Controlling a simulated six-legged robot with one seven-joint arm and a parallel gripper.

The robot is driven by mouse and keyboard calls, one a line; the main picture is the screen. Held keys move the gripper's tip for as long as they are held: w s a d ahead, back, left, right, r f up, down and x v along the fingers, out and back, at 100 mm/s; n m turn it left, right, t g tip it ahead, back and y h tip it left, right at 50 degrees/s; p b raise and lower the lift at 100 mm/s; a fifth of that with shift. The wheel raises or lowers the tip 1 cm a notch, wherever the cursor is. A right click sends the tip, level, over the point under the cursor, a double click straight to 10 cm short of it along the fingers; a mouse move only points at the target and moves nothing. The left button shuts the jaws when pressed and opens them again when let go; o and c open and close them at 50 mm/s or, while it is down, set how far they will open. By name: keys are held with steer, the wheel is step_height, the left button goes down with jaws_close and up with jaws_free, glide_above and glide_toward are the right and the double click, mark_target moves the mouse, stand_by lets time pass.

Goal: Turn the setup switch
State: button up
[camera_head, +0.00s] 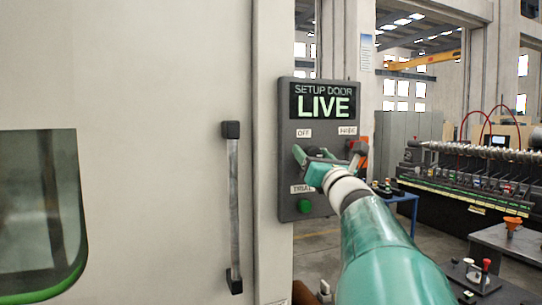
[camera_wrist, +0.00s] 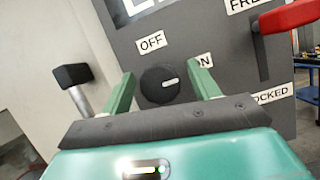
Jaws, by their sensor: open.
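The setup switch is a round black knob (camera_wrist: 156,88) with a short white mark on the right part of its face. It sits on the grey panel, below an OFF label (camera_wrist: 151,42) and left of a partly hidden ON label (camera_wrist: 205,61). My gripper (camera_wrist: 164,80) is open, with one green finger on each side of the knob in the wrist view. I cannot tell whether the fingers touch it. In the head view my gripper (camera_head: 316,155) is at the panel (camera_head: 287,120) and hides most of the knob. The panel's display (camera_head: 324,101) reads SETUP DOOR LIVE.
A red-handled lever (camera_wrist: 285,17) stands right of the knob, between FREE and LOCKED labels. A green button (camera_head: 304,206) is low on the panel. A vertical door handle (camera_head: 233,205) sticks out to the left. Machines and tables stand at the right.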

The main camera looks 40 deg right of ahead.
steer(key=shift+w+f, duration=0.1)
steer(key=shift+c, duration=1.1)
steer(key=c, duration=0.7)
steer(key=shift+c, duration=0.2)
steer(key=shift+n+y, duration=0.3)
steer(key=shift+n, duration=0.2)
steer(key=n+t+y, duration=0.1)
steer(key=n+y, duration=0.1)
steer(key=n, duration=0.3)
steer(key=n+y, duration=0.2)
steer(key=n, duration=0.1)
steer(key=n+y, duration=0.1)
steer(key=n, duration=0.2)
steer(key=shift+n+y, duration=0.3)
steer(key=shift+y, duration=0.1)
steer(key=n+g+y, duration=0.1)
steer(key=n, duration=0.1)
steer(key=n+y, duration=0.1)
steer(key=n, duration=0.2)
steer(key=shift+r+n+g, duration=0.2)
steer(key=shift+n+g, duration=0.1)
steer(key=shift+g, duration=0.1)
steer(key=n+g, duration=0.1)
steer(key=n, duration=0.4)
steer(key=shift+g+y, duration=0.4)
steer(key=shift+a+f, duration=0.1)
